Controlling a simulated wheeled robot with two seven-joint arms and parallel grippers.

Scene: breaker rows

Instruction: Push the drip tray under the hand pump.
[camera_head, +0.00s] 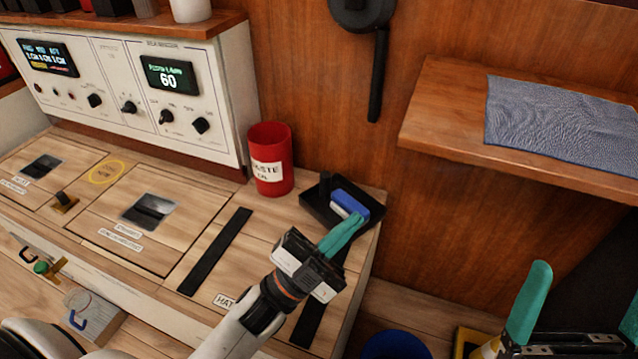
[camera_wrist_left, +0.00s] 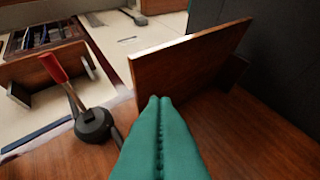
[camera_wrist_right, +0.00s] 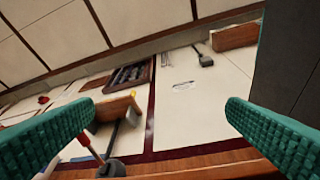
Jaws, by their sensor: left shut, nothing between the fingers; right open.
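A black tray (camera_head: 311,211), which looks like the drip tray, lies at the counter's back right corner. A blue-and-white block (camera_head: 349,203) and a small dark upright piece are in it. A black round wall fixture with a long bar (camera_head: 376,75), likely the hand pump, hangs above the tray. A round black fixture with a red handle (camera_wrist_left: 92,125) shows in the left wrist view. My left gripper (camera_head: 358,217) is shut and empty, its tips overlapping the block's front; contact is unclear. My right gripper (camera_head: 588,288) is open and empty at the lower right.
A red waste can (camera_head: 270,160) stands left of the tray. Black strips (camera_head: 215,251) run along the counter. A wooden shelf (camera_head: 440,115) with a grey-blue cloth (camera_head: 565,125) juts out at right. A blue round container (camera_head: 395,346) is below, beyond the counter edge.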

